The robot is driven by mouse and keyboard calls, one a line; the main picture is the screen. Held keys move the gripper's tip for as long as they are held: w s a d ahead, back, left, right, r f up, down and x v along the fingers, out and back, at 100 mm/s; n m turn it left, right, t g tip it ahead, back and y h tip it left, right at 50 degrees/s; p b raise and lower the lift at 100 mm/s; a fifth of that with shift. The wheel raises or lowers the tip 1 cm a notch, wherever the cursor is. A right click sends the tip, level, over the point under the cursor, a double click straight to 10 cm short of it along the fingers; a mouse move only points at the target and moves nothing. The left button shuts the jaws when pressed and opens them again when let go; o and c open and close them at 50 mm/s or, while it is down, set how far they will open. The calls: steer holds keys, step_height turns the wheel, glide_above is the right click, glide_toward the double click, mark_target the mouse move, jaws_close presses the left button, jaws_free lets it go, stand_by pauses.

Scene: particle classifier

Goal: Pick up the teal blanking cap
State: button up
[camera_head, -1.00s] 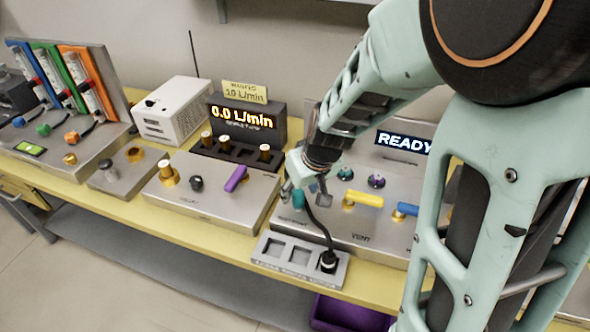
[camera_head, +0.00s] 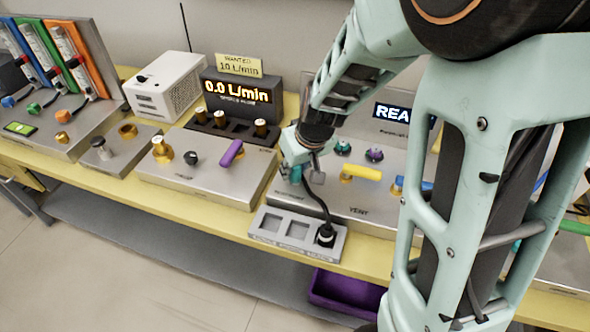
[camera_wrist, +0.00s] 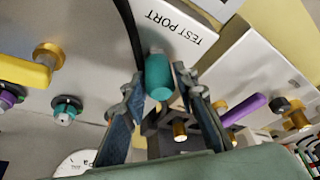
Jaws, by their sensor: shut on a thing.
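The teal blanking cap (camera_wrist: 158,76) is a short rounded plug between my fingertips in the wrist view, beside the TEST PORT label. In the head view the cap (camera_head: 296,174) shows small at the left end of the metal vent panel (camera_head: 310,205). My gripper (camera_wrist: 160,84) is shut on the cap; it also shows in the head view (camera_head: 306,176), pointing down at the panel. The fingers partly cover the cap in the head view. I cannot tell whether the cap is still seated on its port.
A black cable runs close by my gripper to a plug (camera_head: 325,235) in the grey socket block (camera_head: 256,240). A yellow lever (camera_head: 361,172) is to the right, and a purple lever (camera_head: 232,152) to the left. A purple bin (camera_head: 345,290) is below the bench.

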steer(key=shift+r, duration=0.1)
steer(key=shift+r+p, duration=0.55)
steer(key=shift+r, duration=0.05)
steer(key=r+p, duration=0.2)
steer(key=r, duration=0.1)
steer(key=shift+s+a+p, duration=0.15)
steer(key=shift+a+p, duration=0.05)
steer(key=shift+p, duration=0.1)
steer(key=s+a+r+p, duration=0.8)
steer(key=s+p, duration=0.2)
steer(key=p, duration=0.4)
steer(key=shift+a+r, duration=0.25)
steer(key=shift+a, duration=0.15)
steer(key=shift+s, duration=0.1)
steer(key=shift+r, duration=0.2)
steer(key=shift+r, duration=2.15)
